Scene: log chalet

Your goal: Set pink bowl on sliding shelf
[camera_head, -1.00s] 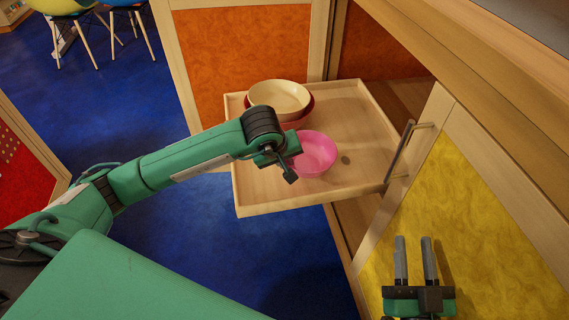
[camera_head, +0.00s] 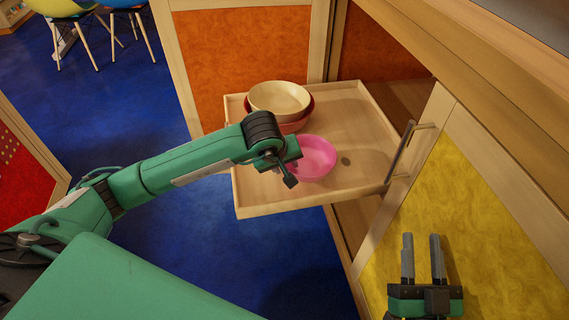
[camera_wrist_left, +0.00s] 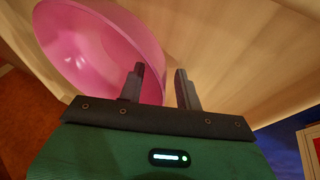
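The pink bowl (camera_head: 318,157) is over the front part of the pulled-out wooden sliding shelf (camera_head: 262,203) and looks to rest on it. It also fills the upper left of the left wrist view (camera_wrist_left: 90,45). My left gripper (camera_head: 291,170) is at the bowl's left side. In the left wrist view its two fingers (camera_wrist_left: 160,88) stand apart, one overlapping the bowl and the other outside its rim. I see no clear grip on the rim. My right gripper (camera_head: 423,258) is empty, with its fingers apart, in front of the yellow panel.
A cream bowl (camera_head: 280,98) sits in a red bowl (camera_head: 296,126) at the shelf's back left. The shelf's right part is clear. A metal handle (camera_head: 401,152) stands at its right edge, by the yellow cabinet panel (camera_head: 480,200). Blue floor (camera_head: 235,255) lies below.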

